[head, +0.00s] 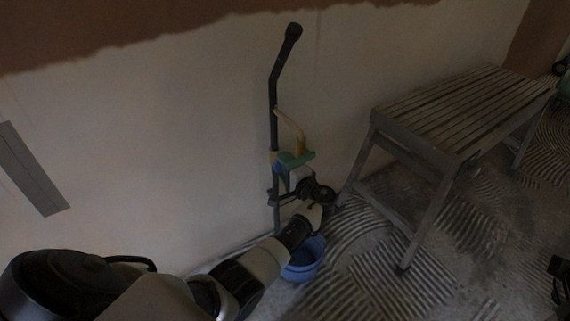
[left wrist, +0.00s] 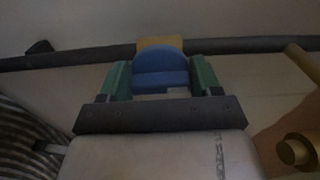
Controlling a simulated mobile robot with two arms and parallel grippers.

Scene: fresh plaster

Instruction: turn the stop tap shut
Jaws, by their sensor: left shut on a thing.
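The stop tap's blue handle (left wrist: 160,72) sits between the two green fingers of my left gripper (left wrist: 161,80) in the left wrist view. A brass body (left wrist: 162,43) shows just behind it, on a dark pipe (left wrist: 90,54). In the head view my left gripper (head: 296,160) is up against the upright dark pipe (head: 273,110) on the wall, shut on the handle. The gripper hides most of the tap there. A brass branch pipe (head: 290,122) curves out just above the gripper.
A blue bucket (head: 318,256) stands on the floor beneath my left wrist. A slatted grey bench (head: 455,105) stands to the right on the ridged floor. A grey strip (head: 35,172) is on the wall at left. Bare floor lies in front of the bench.

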